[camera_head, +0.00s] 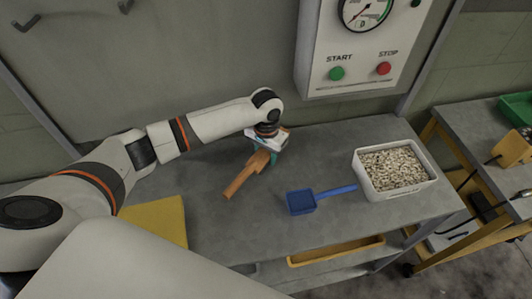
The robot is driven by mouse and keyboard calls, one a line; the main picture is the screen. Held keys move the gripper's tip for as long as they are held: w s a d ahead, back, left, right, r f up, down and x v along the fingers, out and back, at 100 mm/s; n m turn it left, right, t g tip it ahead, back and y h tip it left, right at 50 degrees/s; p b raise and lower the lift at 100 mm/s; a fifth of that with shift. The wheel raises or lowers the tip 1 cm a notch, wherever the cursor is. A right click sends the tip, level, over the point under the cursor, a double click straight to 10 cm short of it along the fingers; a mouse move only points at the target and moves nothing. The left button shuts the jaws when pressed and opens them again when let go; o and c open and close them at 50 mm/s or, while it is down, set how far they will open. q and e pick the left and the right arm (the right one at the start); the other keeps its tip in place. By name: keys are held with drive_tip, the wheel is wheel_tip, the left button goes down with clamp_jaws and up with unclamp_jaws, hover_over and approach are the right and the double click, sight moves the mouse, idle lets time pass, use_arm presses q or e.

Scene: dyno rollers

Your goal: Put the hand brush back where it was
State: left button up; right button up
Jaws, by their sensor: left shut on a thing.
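The hand brush (245,175) has an orange-brown wooden body and a bit of teal at its far end. My left gripper (266,152) is shut on the brush at that far end, over the middle of the grey bench (225,235). The brush handle points toward the lower left. I cannot tell whether the brush touches the bench top. The gripper's fingers are partly hidden by the wrist and the brush. My right gripper is not in view.
A blue scoop (302,202) lies right of the brush, its handle toward a white tub (364,188) of pale granules. A yellow cloth (158,218) lies at left. A control box (345,75) with gauge and buttons hangs behind. Bench between cloth and scoop is clear.

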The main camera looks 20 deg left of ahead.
use_arm(q)
drive_tip(key=shift+f, duration=0.6)
drive_tip(key=o, duration=1.3)
drive_tip(key=shift+c, duration=0.2)
